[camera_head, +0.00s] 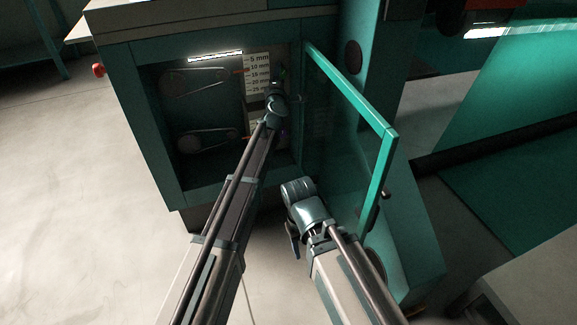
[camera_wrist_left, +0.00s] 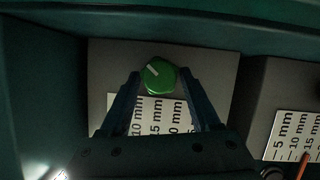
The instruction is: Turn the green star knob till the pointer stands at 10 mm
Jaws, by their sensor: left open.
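The green star knob (camera_wrist_left: 160,76) sits on a grey panel in the left wrist view, its white mark towards the upper left. My left gripper (camera_wrist_left: 161,80) is open, with one finger on each side of the knob; I cannot tell if they touch it. In the head view my left gripper (camera_head: 281,76) reaches into the open cabinet and the knob is hidden. The orange pointer (camera_wrist_left: 303,166) stands near the 15 mm mark of the scale (camera_wrist_left: 296,136) in the left wrist view. My right arm is in front of the cabinet; its fingers are unclear.
The cabinet's green-framed door (camera_head: 350,92) stands open to the right of my left arm. Belts on pulleys (camera_head: 193,90) sit inside the cabinet on the left. A second mm label (camera_wrist_left: 155,115) lies below the knob. Bare floor (camera_head: 70,200) is free at the left.

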